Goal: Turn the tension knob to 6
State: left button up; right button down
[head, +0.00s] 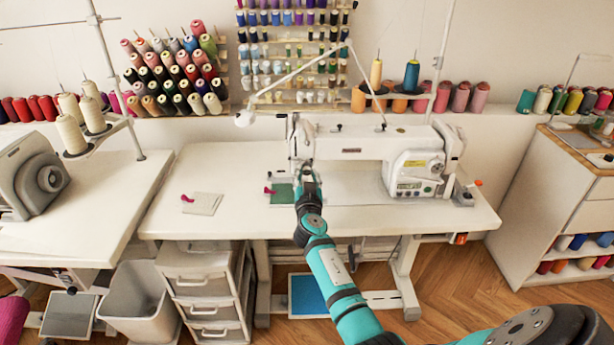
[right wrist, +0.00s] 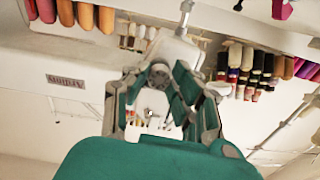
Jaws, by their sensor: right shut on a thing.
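The white sewing machine (head: 345,147) stands on the white table. My right gripper (head: 306,178) is at the left end of the machine, in front of its needle head. In the right wrist view the gripper (right wrist: 160,88) is shut with its teal-padded fingers on both sides of a small round grey tension knob (right wrist: 160,74). The machine's white body with upside-down lettering (right wrist: 66,80) fills the left of that view. The knob's numbers are too small to read, and in the head view the gripper hides the knob. My left gripper is not in view.
A green fabric piece (head: 283,194) lies under the needle head. A light cloth pad (head: 203,204) with a pink pin lies to the left on the table (head: 240,230). A thread stand (head: 390,95) rises behind the machine. The table's front left is clear.

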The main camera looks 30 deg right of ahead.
jog(key=shift+n, duration=0.3)
jog(key=shift+n+b, duration=0.55)
jog(key=shift+n, duration=0.45)
jog(key=n, duration=0.2)
jog(key=shift+n+b, duration=0.3)
jog(key=shift+b, duration=0.05)
jog(key=n, duration=0.3)
jog(key=shift+n, duration=0.3)
jog(key=n, duration=0.2)
jog(key=shift+d+r+n, duration=0.1)
jog(key=shift+n, duration=0.3)
jog(key=n, duration=0.5)
jog(key=shift+r+p, duration=0.1)
jog(key=shift+p, duration=0.2)
jog(key=n+p, duration=0.1)
jog(key=n, duration=0.3)
jog(key=shift+n+p, duration=0.5)
jog(key=shift+n, duration=1)
